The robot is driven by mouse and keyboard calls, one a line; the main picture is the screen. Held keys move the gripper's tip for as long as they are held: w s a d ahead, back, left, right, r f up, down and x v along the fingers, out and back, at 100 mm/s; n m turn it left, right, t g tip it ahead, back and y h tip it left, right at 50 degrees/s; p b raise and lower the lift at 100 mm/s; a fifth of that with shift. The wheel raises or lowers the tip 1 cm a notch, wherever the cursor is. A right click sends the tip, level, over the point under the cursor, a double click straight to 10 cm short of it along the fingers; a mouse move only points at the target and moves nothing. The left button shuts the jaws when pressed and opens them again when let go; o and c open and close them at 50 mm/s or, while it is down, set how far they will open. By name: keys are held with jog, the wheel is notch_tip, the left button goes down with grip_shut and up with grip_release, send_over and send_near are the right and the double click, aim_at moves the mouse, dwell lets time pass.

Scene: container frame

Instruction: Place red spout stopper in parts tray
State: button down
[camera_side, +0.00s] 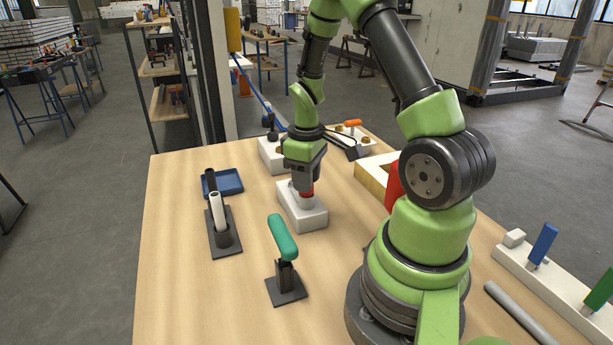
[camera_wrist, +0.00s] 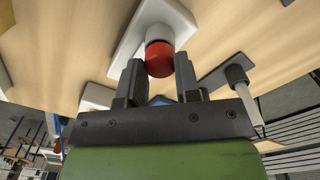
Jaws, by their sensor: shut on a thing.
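My gripper (camera_side: 306,188) points down over a white container (camera_side: 303,212) near the table's middle. Its jaws are shut on the red spout stopper (camera_side: 308,195), which shows just below them. In the wrist view the red stopper (camera_wrist: 159,60) sits between the two fingertips (camera_wrist: 158,68), against the white spout (camera_wrist: 158,33) of the container. I cannot tell whether it is seated or slightly lifted. The parts tray appears to be the shallow blue tray (camera_side: 237,190), left of the container; its visible inside looks empty. A sliver of it shows between the fingers in the wrist view.
A green-handled piece on a dark base (camera_side: 284,245) is nearer. Bare table lies between container and tray.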

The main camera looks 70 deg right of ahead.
jog(key=shift+f, duration=0.1)
jog(key=c, duration=0.8)
grip_release()
notch_tip(320, 180, up, 9)
jog(key=s+a+r+m+t, duration=0.1)
jog(key=s+a+r+t, duration=0.1)
jog(key=a+r, duration=0.2)
jog(key=s+a+r+m+t+y, duration=0.1)
jog(key=s+a+r+t, duration=0.1)
jog(key=a, duration=0.6)
jog(key=s+a+r+m+t, duration=0.1)
jog(key=s+a+r+t, duration=0.2)
jog(key=a+r, duration=0.2)
jog(key=shift+s+a+r+m+y, duration=0.2)
jog(key=shift+r, duration=0.35)
jog(key=shift+s+a+r+m+y, duration=0.15)
jog(key=shift+a+r+m+y, duration=0.05)
jog(key=shift+r, duration=0.3)
jog(key=shift+o, duration=0.5)
jog(key=shift+s+a, duration=0.25)
jog(key=shift+s, duration=0.05)
